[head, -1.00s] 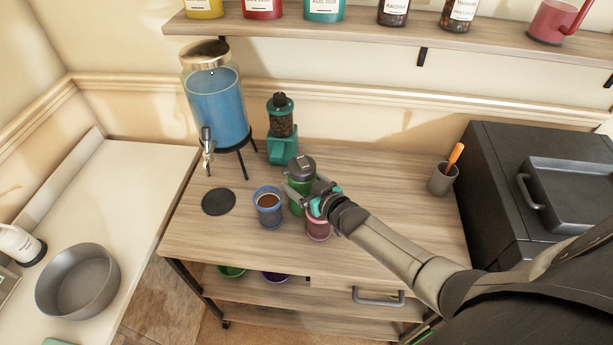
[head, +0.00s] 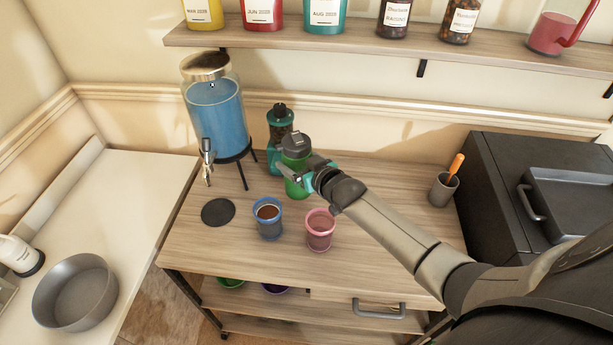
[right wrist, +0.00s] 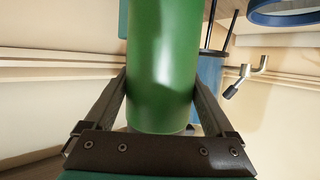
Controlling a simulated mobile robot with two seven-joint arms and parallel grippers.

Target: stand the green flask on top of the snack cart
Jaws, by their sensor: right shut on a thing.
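The green flask (head: 297,166) has a grey lid and is held upright by my right gripper (head: 303,177). In the right wrist view the flask (right wrist: 162,65) stands between the two fingers of the gripper (right wrist: 160,110), which is shut on it. In the head view it is over the snack cart (head: 385,225), in front of the teal grinder. I cannot tell for sure whether its base is clear of the cart top. My left gripper is not in view.
A blue cup (head: 268,219) and a pink cup (head: 320,231) stand in front of the flask. The teal grinder (head: 279,125) and a blue drink dispenser (head: 217,115) stand behind. A black coaster (head: 218,212) lies left. A grey holder (head: 442,189) stands right; cart top between is clear.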

